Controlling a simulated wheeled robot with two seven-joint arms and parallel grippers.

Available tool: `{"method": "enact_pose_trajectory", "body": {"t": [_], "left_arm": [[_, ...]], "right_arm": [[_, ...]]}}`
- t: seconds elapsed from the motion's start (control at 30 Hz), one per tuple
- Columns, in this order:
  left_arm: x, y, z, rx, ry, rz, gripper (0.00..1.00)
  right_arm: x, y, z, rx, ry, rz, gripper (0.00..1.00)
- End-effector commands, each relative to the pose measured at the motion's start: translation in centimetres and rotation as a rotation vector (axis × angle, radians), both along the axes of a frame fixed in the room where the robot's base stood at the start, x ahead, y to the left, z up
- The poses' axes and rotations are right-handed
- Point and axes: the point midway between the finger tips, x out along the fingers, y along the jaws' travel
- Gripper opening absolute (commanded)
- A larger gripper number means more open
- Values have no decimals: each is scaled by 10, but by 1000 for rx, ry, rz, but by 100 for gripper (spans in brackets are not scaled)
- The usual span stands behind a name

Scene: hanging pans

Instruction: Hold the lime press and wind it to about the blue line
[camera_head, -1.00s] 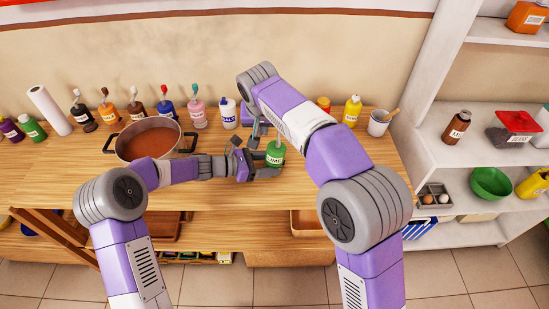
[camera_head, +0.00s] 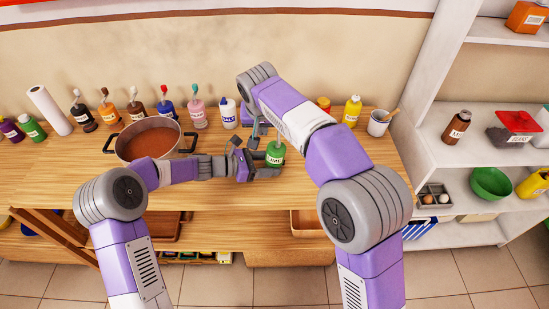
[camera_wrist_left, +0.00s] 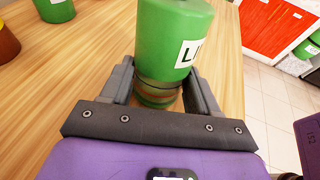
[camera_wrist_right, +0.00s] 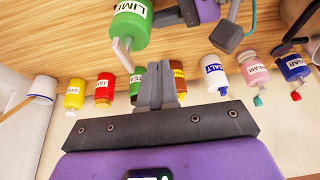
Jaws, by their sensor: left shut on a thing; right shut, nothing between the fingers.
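My right gripper (camera_head: 258,130) is shut and empty, close to the press's top. In the right wrist view its closed fingers (camera_wrist_right: 160,65) are beside the pale spout of the lime press (camera_wrist_right: 130,22), apart from it in the picture. I cannot make out a blue line.
A pot of brown sauce (camera_head: 150,143) stands left of my left gripper. Several pump bottles, among them a pink one (camera_head: 197,112) and a salt bottle (camera_head: 228,113), line the back. A yellow bottle (camera_head: 352,110) and a white crock (camera_head: 378,123) stand at right. The front left table is clear.

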Motion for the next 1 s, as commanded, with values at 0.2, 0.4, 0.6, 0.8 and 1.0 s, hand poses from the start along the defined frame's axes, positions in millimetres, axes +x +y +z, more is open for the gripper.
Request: {"method": "enact_pose_trajectory", "body": {"t": [0.2, 0.4, 0.6, 0.8, 1.0], "left_arm": [[-1, 1, -5, 6, 6, 0, 29], [-1, 1, -5, 6, 6, 0, 29], [-1, 1, -5, 6, 6, 0, 29], [-1, 1, -5, 6, 6, 0, 29], [-1, 1, -4, 6, 6, 0, 29]], "right_arm": [[0, 0, -9, -1, 1, 0, 0], [0, 0, -17, -1, 0, 0, 0], [0, 0, -25, -1, 0, 0, 0], [0, 0, -33, -2, 1, -1, 0], [0, 0, -41, -2, 1, -1, 0]]}}
